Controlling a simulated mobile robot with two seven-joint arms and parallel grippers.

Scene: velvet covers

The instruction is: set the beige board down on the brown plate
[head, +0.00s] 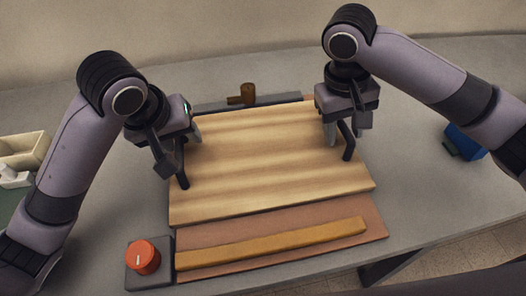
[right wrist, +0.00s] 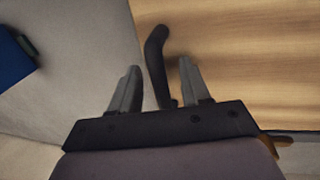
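The beige board (head: 265,160) is a wide wood-grained panel with a dark handle near each side. It covers the back of the brown plate (head: 345,210), whose front strip shows. I cannot tell whether the board touches the plate. My left gripper (head: 180,148) is at the left handle (head: 183,180); its fingers look apart, but their contact is unclear. My right gripper (head: 340,132) is at the right handle (head: 348,150). In the right wrist view, that gripper (right wrist: 160,85) has its fingers apart either side of the handle (right wrist: 155,50), with gaps showing. The board's edge (right wrist: 220,50) is beside it.
An orange-yellow bar (head: 270,244) lies along the plate's front. A dark rail (head: 280,99) with a brown knob (head: 247,94) is behind the board. A red knob (head: 143,257) sits front left, a blue object (head: 466,140) right, a beige bin (head: 25,148) left.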

